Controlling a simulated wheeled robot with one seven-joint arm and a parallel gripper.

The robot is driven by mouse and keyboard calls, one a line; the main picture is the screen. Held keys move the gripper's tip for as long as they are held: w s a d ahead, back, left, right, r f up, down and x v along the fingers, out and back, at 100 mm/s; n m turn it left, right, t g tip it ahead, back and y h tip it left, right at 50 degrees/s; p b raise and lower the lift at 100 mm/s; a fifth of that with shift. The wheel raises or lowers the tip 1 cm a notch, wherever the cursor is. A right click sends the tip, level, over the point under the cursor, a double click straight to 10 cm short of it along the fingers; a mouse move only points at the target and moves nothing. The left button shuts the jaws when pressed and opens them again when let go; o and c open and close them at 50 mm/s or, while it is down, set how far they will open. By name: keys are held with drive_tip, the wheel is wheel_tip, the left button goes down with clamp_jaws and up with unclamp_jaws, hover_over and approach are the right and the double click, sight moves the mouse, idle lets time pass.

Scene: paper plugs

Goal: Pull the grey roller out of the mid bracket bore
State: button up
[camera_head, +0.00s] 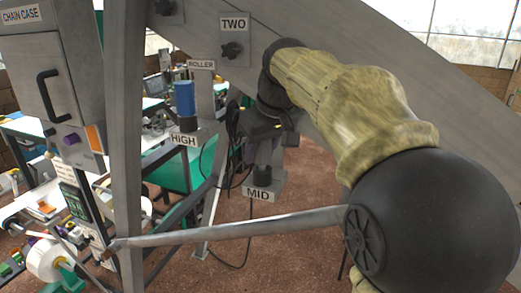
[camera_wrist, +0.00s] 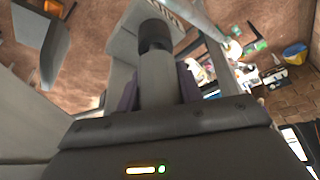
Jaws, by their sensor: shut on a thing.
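The grey roller (camera_wrist: 158,78) stands between the purple pads of my gripper (camera_wrist: 158,92) in the wrist view. My gripper is shut on it. Its far end meets a dark collar (camera_wrist: 155,35) at the mid bracket, and I see no gap there. How deep it sits in the bore is hidden. In the head view the mid bracket (camera_head: 266,187) carries the MID label, and my gripper (camera_head: 263,152) is directly above it, with the roller mostly hidden by it.
A blue roller (camera_head: 185,98) stands in the high bracket (camera_head: 183,140), left of my gripper. A slanted grey beam (camera_head: 330,45) runs behind my arm. A grey post (camera_head: 125,150) and the chain case (camera_head: 50,70) stand at the left. Dark cables hang near the mid bracket.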

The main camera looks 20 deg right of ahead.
drive_tip(key=shift+r+p, duration=1.35)
drive_tip(key=shift+r, duration=0.25)
drive_tip(key=shift+r+p, duration=0.4)
drive_tip(key=shift+r, duration=1)
